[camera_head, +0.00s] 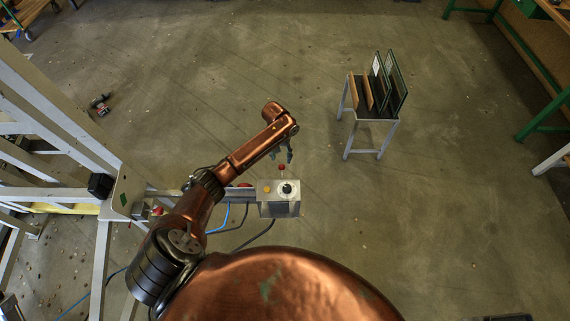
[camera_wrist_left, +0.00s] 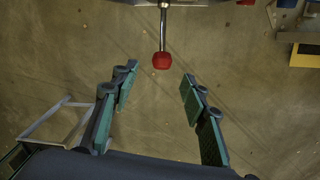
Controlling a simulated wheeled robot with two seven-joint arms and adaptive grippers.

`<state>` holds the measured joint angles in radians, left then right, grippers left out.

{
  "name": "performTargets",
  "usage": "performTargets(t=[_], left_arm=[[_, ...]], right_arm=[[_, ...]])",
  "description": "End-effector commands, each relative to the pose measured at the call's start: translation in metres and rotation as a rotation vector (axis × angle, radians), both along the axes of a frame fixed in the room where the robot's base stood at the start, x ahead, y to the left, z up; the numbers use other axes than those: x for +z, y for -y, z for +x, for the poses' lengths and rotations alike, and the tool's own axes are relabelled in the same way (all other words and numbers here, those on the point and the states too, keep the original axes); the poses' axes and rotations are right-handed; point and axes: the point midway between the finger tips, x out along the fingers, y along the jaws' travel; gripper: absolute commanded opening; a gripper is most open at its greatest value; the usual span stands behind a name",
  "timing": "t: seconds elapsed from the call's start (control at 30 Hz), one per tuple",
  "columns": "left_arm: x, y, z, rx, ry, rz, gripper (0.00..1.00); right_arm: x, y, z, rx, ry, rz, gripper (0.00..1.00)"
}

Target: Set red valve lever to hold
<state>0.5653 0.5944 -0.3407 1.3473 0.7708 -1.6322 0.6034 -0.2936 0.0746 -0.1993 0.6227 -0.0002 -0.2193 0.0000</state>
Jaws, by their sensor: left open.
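The red-knobbed valve lever (camera_head: 282,168) stands on a grey control box (camera_head: 279,208) at the end of a metal arm from the frame. In the left wrist view its red knob (camera_wrist_left: 161,61) sits on a thin metal rod, beyond the fingertips and roughly centred between them. My left gripper (camera_head: 284,154) is just past the lever in the head view; its fingers (camera_wrist_left: 157,83) are spread apart with nothing between them. I see no contact with the knob. The box shows a black knob on a pale dial (camera_head: 287,189) and an orange button (camera_head: 267,188). My right gripper is not in view.
The large white tilting frame (camera_head: 60,120) fills the left side. A small stand (camera_head: 365,118) holding panes is at the right. Blue and black cables hang below the control box. A drill (camera_head: 100,104) lies on the floor. The middle floor is clear.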

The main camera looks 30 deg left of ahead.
Motion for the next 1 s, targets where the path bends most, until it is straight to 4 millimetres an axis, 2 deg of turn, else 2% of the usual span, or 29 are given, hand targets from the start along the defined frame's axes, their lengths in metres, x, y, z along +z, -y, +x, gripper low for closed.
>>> performTargets(t=[0.2, 0.4, 0.6, 0.8, 1.0], left_arm=[[-0.037, 0.0, -0.002, 0.003, -0.002, 0.0, 0.41], [-0.062, 0.002, -0.001, 0.002, -0.002, 0.002, 0.41], [-0.07, 0.004, 0.0, 0.0, 0.001, 0.001, 0.41], [-0.07, 0.005, 0.001, -0.002, 0.001, 0.001, 0.41], [-0.07, 0.005, 0.001, -0.002, 0.001, 0.001, 0.29]], right_arm=[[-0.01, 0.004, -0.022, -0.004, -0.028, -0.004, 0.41], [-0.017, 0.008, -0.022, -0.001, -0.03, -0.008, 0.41], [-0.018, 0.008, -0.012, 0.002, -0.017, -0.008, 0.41], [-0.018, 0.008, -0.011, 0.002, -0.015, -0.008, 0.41], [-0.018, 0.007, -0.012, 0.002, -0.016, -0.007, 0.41]])
